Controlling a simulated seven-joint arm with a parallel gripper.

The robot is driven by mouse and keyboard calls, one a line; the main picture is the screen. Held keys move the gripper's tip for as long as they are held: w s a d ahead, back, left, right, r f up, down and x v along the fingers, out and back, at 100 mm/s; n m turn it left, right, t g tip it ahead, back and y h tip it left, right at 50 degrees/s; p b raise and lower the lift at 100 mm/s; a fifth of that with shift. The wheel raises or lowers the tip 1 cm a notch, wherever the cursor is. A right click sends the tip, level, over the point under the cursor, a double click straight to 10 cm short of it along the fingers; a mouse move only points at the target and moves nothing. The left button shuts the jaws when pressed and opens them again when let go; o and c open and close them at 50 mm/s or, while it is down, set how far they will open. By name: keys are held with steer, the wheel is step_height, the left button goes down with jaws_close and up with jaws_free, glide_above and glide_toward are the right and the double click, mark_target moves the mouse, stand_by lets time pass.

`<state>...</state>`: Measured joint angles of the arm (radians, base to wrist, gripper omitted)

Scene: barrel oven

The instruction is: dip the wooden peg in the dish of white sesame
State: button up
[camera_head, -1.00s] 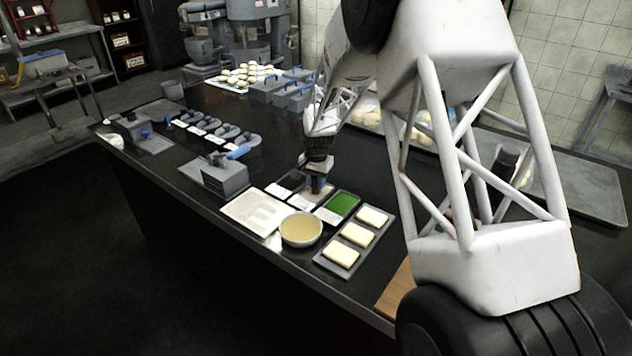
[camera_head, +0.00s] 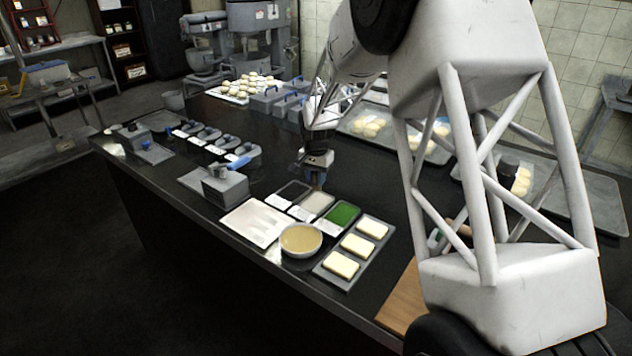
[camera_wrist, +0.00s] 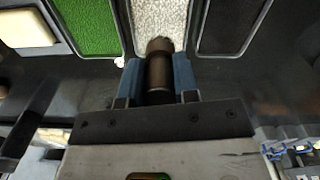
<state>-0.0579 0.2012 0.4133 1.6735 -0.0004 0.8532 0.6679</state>
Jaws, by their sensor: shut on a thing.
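My gripper (camera_wrist: 158,80) is shut on a dark brown wooden peg (camera_wrist: 159,68), held between its blue fingers. In the wrist view, the peg's tip overlaps the near end of the dish of white sesame (camera_wrist: 160,14); its height above the dish cannot be told. In the head view, my gripper (camera_head: 317,180) is just behind the dish of white sesame (camera_head: 317,206), which lies between a dark-filled dish (camera_head: 292,191) and a green-filled dish (camera_head: 342,215). The sesame surface is largely in view. Whether sesame clings to the peg cannot be made out.
In front of the dishes are a pale tray (camera_head: 254,224) and a bowl of tan liquid (camera_head: 301,239). A tray of several pale blocks (camera_head: 340,265) lies to the right. A grey box with a blue handle (camera_head: 226,186) stands left.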

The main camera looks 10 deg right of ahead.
steer(key=shift+r, duration=0.5)
